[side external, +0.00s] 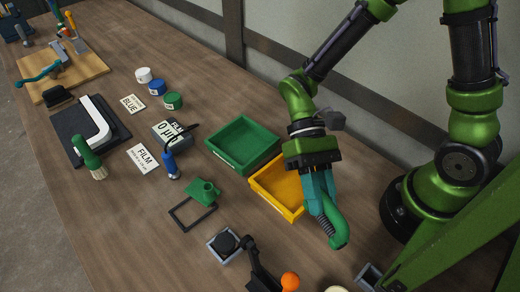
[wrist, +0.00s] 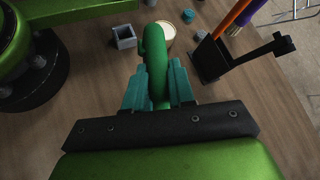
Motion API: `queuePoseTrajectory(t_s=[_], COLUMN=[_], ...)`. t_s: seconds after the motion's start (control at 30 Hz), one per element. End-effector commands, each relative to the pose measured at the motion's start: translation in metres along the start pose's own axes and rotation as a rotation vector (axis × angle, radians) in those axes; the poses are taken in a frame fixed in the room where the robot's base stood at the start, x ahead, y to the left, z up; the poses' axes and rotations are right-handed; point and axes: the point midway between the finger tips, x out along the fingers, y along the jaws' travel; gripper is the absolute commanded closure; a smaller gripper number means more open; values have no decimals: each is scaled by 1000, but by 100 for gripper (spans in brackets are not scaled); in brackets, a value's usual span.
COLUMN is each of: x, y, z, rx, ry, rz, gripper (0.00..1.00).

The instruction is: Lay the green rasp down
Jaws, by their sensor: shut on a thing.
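The green rasp (side external: 338,231) is held by my gripper (side external: 320,190), with its curved green handle hanging down and a dark ribbed part beside it. In the wrist view the rasp (wrist: 154,50) stands between the two teal fingers of my gripper (wrist: 158,85), which are shut on it. The rasp is over the right part of the wooden table, just beyond the yellow tray's near right corner. I cannot tell whether its lower end touches the table. Its gripped part is hidden by the fingers.
The yellow tray (side external: 271,199) and green tray (side external: 243,138) lie left of my gripper. A dark rectangular frame (side external: 180,221) lies flat, with a green part (side external: 204,189) beside it. A black holder (side external: 262,269) stands at the near edge, and a grey square holder (side external: 366,277) lies right.

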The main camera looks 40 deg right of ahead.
Motion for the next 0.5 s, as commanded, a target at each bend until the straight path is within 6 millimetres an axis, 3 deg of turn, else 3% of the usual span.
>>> queuePoseTrajectory(t_s=[0.23, 0.5], x=[5, 13], y=[21, 29], z=[23, 14], rx=[-148, -160], ry=[-92, -105], rz=[213, 234], gripper=[100, 100])
